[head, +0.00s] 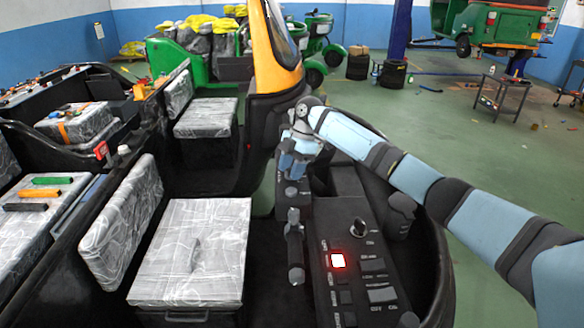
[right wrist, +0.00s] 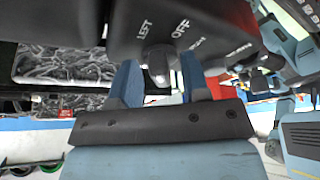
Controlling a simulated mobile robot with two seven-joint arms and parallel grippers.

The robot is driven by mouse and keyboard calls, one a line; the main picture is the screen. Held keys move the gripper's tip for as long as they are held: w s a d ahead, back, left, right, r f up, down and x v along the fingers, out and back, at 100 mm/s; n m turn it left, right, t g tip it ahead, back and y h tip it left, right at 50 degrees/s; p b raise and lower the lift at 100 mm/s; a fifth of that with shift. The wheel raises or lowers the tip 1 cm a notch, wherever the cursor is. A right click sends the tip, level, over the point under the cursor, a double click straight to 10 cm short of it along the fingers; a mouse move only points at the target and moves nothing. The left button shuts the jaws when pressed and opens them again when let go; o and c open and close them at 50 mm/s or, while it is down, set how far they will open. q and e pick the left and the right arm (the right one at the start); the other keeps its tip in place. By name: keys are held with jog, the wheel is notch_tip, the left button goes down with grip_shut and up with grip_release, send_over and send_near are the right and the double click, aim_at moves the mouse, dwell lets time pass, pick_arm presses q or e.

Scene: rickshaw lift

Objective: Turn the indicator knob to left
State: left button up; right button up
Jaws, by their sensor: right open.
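The indicator knob (right wrist: 158,60) is a grey knob on a dark panel in the right wrist view. White labels LEFT and OFF are printed beside it, with a third label partly readable further right. My right gripper (right wrist: 160,78) is open, with one blue finger on each side of the knob. I cannot tell whether the fingers touch it. In the head view my right gripper (head: 289,174) points down at the far end of the black console (head: 335,212), and the knob is not clearly visible there. My left gripper is not in view.
A plastic-wrapped seat (head: 195,250) lies to the left. The yellow windshield frame (head: 272,50) rises close behind my right gripper.

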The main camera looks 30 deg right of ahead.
jog(key=shift+d+r, duration=0.25)
jog(key=shift+r, duration=0.25)
jog(key=b+v, duration=0.2)
jog(key=v, duration=1)
jog(key=shift+r, duration=0.4)
jog(key=shift+w, duration=0.1)
